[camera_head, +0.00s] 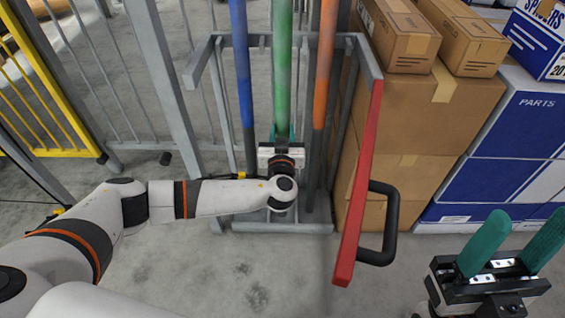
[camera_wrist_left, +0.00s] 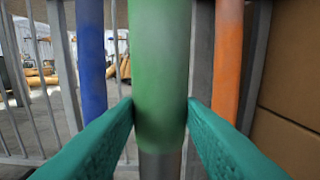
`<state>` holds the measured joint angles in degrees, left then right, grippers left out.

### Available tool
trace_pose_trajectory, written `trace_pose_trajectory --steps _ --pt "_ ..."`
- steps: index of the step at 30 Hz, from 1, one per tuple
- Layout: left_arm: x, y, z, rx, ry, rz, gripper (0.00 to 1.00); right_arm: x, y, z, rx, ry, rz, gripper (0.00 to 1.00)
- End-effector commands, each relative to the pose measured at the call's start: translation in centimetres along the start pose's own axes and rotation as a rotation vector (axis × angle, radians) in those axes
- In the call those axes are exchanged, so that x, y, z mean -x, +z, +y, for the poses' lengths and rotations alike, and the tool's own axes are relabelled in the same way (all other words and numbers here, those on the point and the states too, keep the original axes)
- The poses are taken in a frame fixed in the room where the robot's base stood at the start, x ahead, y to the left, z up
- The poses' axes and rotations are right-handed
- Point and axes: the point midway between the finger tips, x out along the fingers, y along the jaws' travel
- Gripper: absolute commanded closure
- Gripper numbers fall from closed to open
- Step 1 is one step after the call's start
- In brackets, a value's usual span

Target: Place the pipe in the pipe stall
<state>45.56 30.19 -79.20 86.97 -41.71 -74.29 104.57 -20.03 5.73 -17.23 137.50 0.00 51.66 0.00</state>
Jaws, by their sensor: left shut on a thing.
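A pipe, green above and grey metal below (camera_head: 283,70), stands upright inside the grey metal pipe stall (camera_head: 203,60). My left gripper (camera_head: 282,134) reaches in from the stall's front and is shut on this green pipe. In the left wrist view the green pipe (camera_wrist_left: 158,70) stands between the two teal fingers. A blue pipe (camera_head: 241,60) stands to its left and an orange pipe (camera_head: 325,60) to its right, both in the stall. The green pipe's lower end is hidden behind my gripper. My right gripper (camera_head: 512,245) is open and empty at the lower right.
A red bar (camera_head: 358,185) with a black handle (camera_head: 390,225) sticks out from the stall's right side, between my grippers. Cardboard boxes (camera_head: 425,112) and blue-white boxes (camera_head: 510,150) stand right. A yellow fence (camera_head: 45,90) is left. The front floor is clear.

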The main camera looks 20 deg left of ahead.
Motion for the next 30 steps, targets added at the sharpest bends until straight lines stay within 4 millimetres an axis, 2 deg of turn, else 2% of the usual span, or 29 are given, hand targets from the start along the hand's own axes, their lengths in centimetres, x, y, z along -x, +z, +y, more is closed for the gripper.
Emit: trace_pose_trajectory --steps 2,8,14,20,21,25,30 --pt "-0.1 -1.0 -0.1 0.000 0.000 -0.005 1.00 0.6 -0.1 0.0 0.000 0.000 0.001 0.44" --pt "-0.1 -2.4 0.0 0.001 0.001 -0.005 1.00 1.1 -0.2 0.0 0.001 0.000 0.001 0.44" --pt "-0.1 -5.1 0.0 0.000 0.002 -0.007 1.00 1.9 -0.5 0.0 0.001 0.004 -0.007 0.44" --pt "-0.1 -5.3 0.0 0.003 0.000 -0.003 1.00 1.6 -0.5 0.0 0.001 0.006 -0.009 0.44" --pt "0.0 -5.5 0.0 0.001 0.000 0.001 0.63 1.6 -0.5 0.0 0.001 0.006 -0.009 0.44" --pt "0.0 -5.5 0.0 0.001 0.000 0.001 0.43 1.6 -0.5 0.0 0.001 0.005 -0.009 0.44" --pt "0.0 -5.4 0.0 0.001 0.000 0.000 0.43 1.6 -0.5 0.0 0.001 0.005 -0.008 0.44"
